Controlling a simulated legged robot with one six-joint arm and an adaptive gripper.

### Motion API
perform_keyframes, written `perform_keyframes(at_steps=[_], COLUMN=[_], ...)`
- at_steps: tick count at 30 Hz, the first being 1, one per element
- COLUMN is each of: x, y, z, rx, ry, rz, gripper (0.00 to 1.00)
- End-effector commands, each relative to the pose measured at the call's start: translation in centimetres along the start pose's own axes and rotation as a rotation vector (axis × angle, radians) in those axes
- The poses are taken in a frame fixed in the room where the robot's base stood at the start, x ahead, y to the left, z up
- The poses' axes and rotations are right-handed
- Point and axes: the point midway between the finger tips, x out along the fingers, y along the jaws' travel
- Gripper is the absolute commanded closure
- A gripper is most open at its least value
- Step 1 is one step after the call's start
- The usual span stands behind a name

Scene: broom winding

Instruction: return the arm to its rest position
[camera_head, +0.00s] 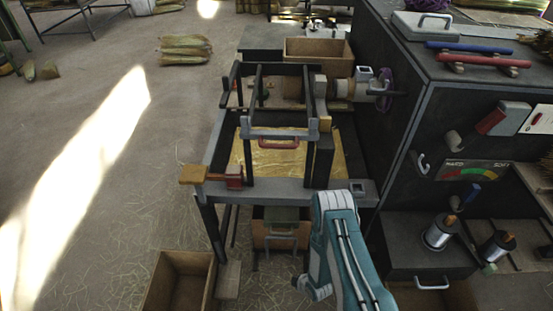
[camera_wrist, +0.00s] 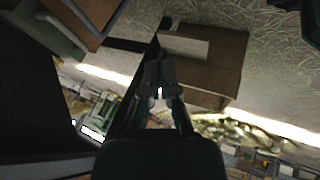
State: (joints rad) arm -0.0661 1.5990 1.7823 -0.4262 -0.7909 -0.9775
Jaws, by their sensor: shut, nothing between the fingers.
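My gripper's fingers cannot be made out in the head view. In the wrist view my gripper (camera_wrist: 160,92) is dark, its fingers close together with nothing held between them. Beyond it in that view are a brown box (camera_wrist: 205,65) and straw-strewn floor, seen tilted.
The dark workbench (camera_head: 362,190) with a frame and red handle stands just ahead. A dark cabinet (camera_head: 405,110) with spools and gauge is at right. An open wooden box (camera_head: 180,283) sits lower left.

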Motion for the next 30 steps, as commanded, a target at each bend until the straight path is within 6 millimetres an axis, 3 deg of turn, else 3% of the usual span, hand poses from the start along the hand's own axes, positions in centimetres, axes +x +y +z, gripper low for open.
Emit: perform_keyframes(at_steps=[11,17,24,30], x=[-2.3,-4.9,-11.4,-18.0], y=[5.5,10.2,18.0,23.0], z=[-1.2,-2.4,-4.8,-6.9], rx=[0.050,0.102,0.216,0.330], ry=[-0.043,-0.080,-0.146,-0.195], rz=[0.020,0.041,0.085,0.123], gripper=[1.00,1.00,1.00,1.00])
